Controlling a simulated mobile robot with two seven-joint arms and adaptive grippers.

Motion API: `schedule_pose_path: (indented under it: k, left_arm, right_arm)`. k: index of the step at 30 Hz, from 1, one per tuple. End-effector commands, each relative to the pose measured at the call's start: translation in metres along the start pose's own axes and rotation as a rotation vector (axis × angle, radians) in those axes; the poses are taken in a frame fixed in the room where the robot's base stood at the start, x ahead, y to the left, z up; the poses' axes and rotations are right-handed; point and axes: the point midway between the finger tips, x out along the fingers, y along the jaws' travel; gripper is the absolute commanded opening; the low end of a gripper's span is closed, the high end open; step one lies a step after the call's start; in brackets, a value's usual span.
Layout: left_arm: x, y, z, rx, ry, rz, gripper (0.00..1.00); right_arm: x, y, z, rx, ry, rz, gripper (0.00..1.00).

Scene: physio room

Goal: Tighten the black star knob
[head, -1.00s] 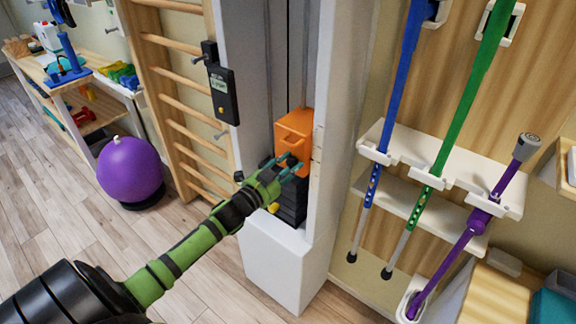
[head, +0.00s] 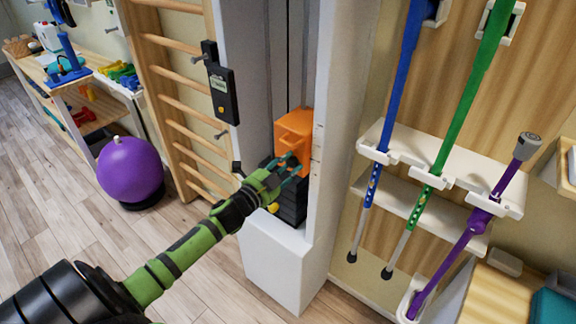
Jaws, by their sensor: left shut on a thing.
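The black star knob cannot be made out; my left gripper's fingers cover the spot they close on. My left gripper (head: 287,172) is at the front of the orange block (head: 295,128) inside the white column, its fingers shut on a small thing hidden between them. The orange block sits above a stack of dark weight plates (head: 291,205). My right gripper is not in view.
The white column (head: 285,265) closes in the block on both sides. Wooden wall bars (head: 180,98) and a purple ball (head: 130,168) stand to the left. A rack with blue, green and purple (head: 478,218) poles stands to the right.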

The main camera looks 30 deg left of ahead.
Motion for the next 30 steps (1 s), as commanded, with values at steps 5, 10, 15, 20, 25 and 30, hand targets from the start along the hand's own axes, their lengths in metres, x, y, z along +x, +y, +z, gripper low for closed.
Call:
schedule_pose_path:
  k: [5, 10, 15, 20, 25, 30]
  left_arm:
    - [-0.003, 0.009, 0.006, 0.002, -0.017, 0.018, 0.47]
    - [-0.002, 0.006, 0.004, 0.001, -0.013, 0.012, 0.59]
    - [-0.001, 0.004, 0.004, 0.000, -0.009, 0.008, 0.59]
    - [-0.010, 0.004, 0.003, -0.001, -0.008, 0.008, 0.59]
    - [-0.038, 0.005, 0.004, -0.001, -0.010, 0.011, 0.59]
    - [-0.073, 0.005, 0.004, -0.001, -0.012, 0.013, 0.59]
  right_arm:
    - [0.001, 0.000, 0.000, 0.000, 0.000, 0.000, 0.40]
    - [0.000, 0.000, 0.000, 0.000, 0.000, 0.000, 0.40]
    - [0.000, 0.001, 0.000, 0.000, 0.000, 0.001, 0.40]
    - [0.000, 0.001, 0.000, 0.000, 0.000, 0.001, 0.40]
    - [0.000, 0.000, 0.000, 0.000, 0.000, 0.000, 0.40]
    - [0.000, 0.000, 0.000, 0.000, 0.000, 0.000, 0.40]
